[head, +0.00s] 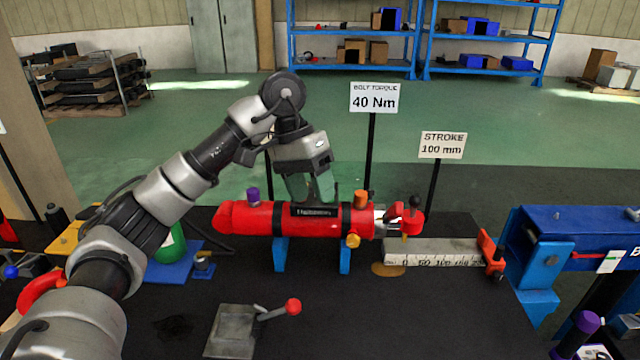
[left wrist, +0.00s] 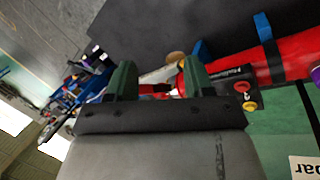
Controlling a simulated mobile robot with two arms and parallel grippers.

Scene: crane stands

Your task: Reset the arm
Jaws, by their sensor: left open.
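My left arm reaches in from the left in the head view. My left gripper (head: 312,188) points down at the red hydraulic cylinder (head: 262,218), with its green fingertips just above or behind the cylinder's body. I cannot tell whether they touch it. In the left wrist view the fingers of my left gripper (left wrist: 160,78) stand apart with nothing held between them. The red cylinder (left wrist: 228,62) lies beyond the fingers there, partly hidden by the right-hand one. My right gripper is in neither view.
The cylinder rests on blue supports (head: 280,255) on a black bench (head: 370,315). A lever box with a red knob (head: 293,306) sits in front. A stroke scale (head: 440,252) and blue beam (head: 575,235) are to the right. Sign posts (head: 371,145) stand behind.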

